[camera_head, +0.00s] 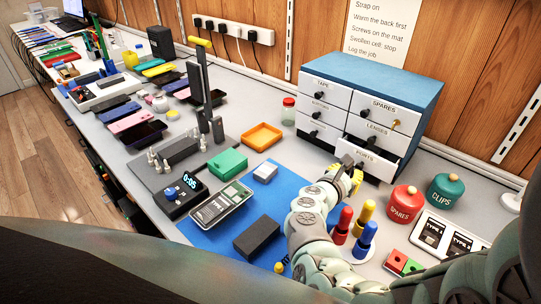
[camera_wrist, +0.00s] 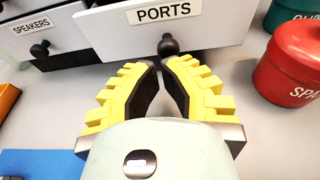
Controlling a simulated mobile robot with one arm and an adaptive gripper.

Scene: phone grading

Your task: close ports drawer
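The ports drawer (camera_head: 369,155) is the bottom right drawer of the cabinet and stands pulled out. Its white front, labelled PORTS, shows at the top of the wrist view (camera_wrist: 225,20), with a dark round knob (camera_wrist: 168,45). My gripper (camera_wrist: 161,64) has yellow ribbed fingers with dark inner pads. The fingertips come together just in front of the knob, with nothing visible held between them. Whether they touch the knob is unclear. In the head view my gripper (camera_head: 350,172) is just below and in front of the drawer.
The blue-topped cabinet (camera_head: 372,80) holds several labelled drawers, including the speakers drawer (camera_wrist: 40,30). A red pot (camera_head: 405,204) and a green pot (camera_head: 445,191) stand right of the drawer. Screwdrivers (camera_head: 362,240) stand near my arm. A blue mat (camera_head: 284,190) lies to the left.

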